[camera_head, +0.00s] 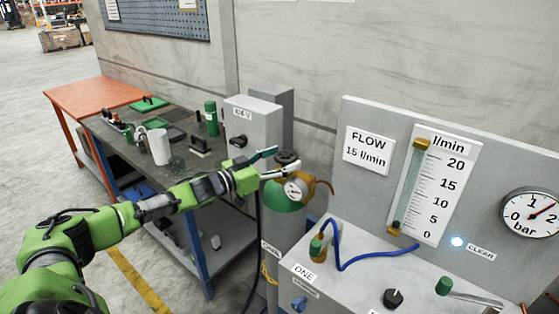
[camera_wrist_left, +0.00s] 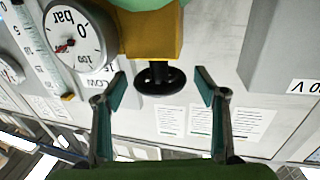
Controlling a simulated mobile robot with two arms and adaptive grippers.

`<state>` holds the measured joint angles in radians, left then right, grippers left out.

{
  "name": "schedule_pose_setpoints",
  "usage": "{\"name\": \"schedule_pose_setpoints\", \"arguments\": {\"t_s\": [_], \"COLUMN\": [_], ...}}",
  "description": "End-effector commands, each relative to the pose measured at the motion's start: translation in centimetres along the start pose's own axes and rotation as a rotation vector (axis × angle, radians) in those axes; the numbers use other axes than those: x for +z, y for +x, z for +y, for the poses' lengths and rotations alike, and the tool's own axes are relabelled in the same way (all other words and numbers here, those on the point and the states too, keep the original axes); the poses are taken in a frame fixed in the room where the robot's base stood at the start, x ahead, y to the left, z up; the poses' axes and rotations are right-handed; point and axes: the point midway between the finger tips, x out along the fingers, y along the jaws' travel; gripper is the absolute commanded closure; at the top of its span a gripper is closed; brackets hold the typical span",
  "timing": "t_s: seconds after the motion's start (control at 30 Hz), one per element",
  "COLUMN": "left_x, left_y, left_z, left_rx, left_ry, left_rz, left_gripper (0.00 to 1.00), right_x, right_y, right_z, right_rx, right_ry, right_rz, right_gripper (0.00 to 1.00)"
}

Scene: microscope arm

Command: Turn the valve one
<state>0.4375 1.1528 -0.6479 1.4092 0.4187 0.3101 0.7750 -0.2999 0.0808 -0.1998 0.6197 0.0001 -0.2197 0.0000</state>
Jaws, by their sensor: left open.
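A black round handwheel (camera_head: 287,158) sits on top of a cylinder's brass fitting, beside a dial gauge (camera_head: 296,188). My left gripper (camera_head: 286,160) is open at this handwheel. In the left wrist view the handwheel (camera_wrist_left: 161,80) lies between the spread fingertips, with a gap on each side; contact does not show. The label "ONE" (camera_head: 303,274) is on the front grey box, above a blue knob (camera_head: 299,303). I cannot tell which valve is called one. My right gripper is not in view.
A grey cabinet (camera_head: 252,125) stands close behind the gripper. The flow panel (camera_head: 365,205) with a scale and bar gauge stands to the right. A blue hose (camera_head: 375,256) arches over the front box. A dark workbench (camera_head: 125,138) with several tools lies left.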

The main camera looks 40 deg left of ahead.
Motion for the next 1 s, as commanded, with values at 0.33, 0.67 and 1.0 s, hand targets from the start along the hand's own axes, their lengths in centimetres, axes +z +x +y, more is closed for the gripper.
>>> {"name": "schedule_pose_setpoints", "arguments": {"t_s": [0.33,0.67,1.0], "left_x": [0.2,0.2,0.3], "left_y": [-2.2,-5.5,-8.2], "left_z": [-0.1,0.0,-0.1], "left_rx": [-0.001,0.0,-0.001], "left_ry": [-0.002,-0.002,-0.002], "left_rz": [-0.003,-0.004,-0.005], "left_gripper": [0.35,0.35,0.35], "right_x": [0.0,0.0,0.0], "right_y": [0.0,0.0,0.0], "right_z": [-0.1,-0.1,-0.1], "right_rx": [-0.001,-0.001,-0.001], "right_ry": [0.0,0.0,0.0], "right_rz": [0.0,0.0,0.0], "right_gripper": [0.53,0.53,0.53]}}
